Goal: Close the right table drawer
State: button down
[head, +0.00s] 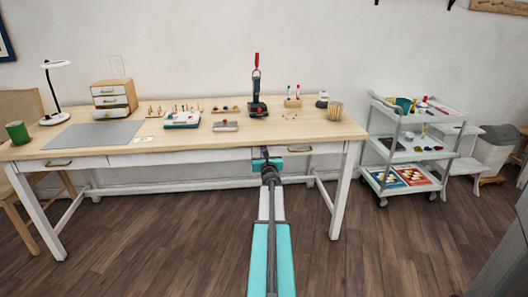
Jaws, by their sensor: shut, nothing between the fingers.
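The right table drawer (325,148) is a white front under the right end of the wooden table (340,131), with a small brass-coloured handle (299,149). It looks nearly flush with the table's front; I cannot tell whether a small gap is left. My gripper (267,158) is shut and empty. It is in front of the left part of this drawer, left of the handle, and my teal and white arm reaches up to it from below. The arm's end hides part of the drawer front, and I cannot tell whether it touches it.
A left drawer (90,162) with a handle and a plain middle front (180,157) sit along the same edge. Small tools and boxes stand on the tabletop. A white cart (408,155) stands right of the table. The wooden floor (370,260) in front is clear.

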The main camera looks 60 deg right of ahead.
jog(key=shift+w+d+r, duration=0.25)
jog(key=shift+r, duration=0.25)
jog(key=f+b+v, duration=0.1)
jog(key=b+v, duration=0.1)
jog(key=v, duration=1.2)
jog(key=shift+s+a, duration=0.25)
jog(key=shift+s, duration=0.05)
